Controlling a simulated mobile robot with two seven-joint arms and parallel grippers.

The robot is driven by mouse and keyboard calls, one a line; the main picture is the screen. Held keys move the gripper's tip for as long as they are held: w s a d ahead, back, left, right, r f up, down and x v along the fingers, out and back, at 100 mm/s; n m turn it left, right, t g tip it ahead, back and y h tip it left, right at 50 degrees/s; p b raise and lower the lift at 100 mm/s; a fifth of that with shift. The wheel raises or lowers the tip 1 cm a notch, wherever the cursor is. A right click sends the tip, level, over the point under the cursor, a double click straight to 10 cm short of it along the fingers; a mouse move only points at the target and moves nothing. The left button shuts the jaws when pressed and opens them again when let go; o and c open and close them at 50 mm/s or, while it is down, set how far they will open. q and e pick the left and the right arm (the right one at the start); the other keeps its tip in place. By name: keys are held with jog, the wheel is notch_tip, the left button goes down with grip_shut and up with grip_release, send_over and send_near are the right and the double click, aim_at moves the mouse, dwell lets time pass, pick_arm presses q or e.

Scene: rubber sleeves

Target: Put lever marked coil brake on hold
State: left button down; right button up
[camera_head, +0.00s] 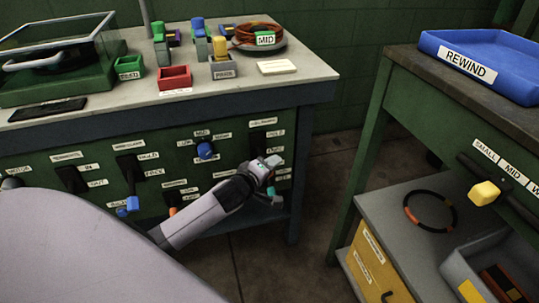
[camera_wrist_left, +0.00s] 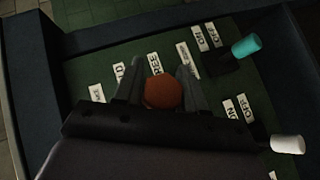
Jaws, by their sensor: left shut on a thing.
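The lever marked coil brake is on the green front panel (camera_head: 105,142) of the workbench, near its right end. Its label (camera_head: 263,122) is above and its HOLD label (camera_head: 277,133) is at upper right; the small print is blurred. The lever's orange-red knob (camera_wrist_left: 162,93) shows in the left wrist view between the two fingers, beside the FREE label (camera_wrist_left: 153,65). My left gripper (camera_head: 270,165) is shut on that knob and hides most of the lever in the head view. The lever's exact angle cannot be told. My right gripper is not in view.
A teal knob (camera_wrist_left: 245,47) and a white knob (camera_wrist_left: 288,145) stand close by. A blue knob (camera_head: 205,150) and another blue-tipped lever (camera_head: 132,203) are further left on the panel. A cart with a blue REWIND tray (camera_head: 485,62) stands right, across a floor gap.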

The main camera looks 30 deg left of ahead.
pick_arm(q)
jog(key=shift+s+r+n+g+h+p, duration=0.1)
jog(key=shift+r+n+g+h+p, duration=0.45)
jog(key=shift+p, duration=1.15)
jog(key=shift+r+n+g+h+p, duration=0.15)
jog(key=shift+r+g+p, duration=0.4)
jog(key=shift+p, duration=1.15)
jog(key=shift+r+p, duration=0.5)
jog(key=shift+p, duration=0.55)
jog(key=shift+a+r+n+g+h+p, duration=0.15)
jog(key=shift+r+n+g+h+p, duration=0.25)
jog(key=shift+p, duration=0.35)
jog(key=shift+w+a+r+n+g+h+p, duration=0.1)
jog(key=shift+w+r+n+g+h+p, duration=0.1)
jog(key=shift+n+g+h+p, duration=0.25)
jog(key=shift+g+p, duration=0.25)
jog(key=shift+p, duration=0.05)
jog(key=c, duration=0.7)
grip_release()
jog(key=shift+w+r, duration=0.1)
jog(key=shift+c, duration=0.2)
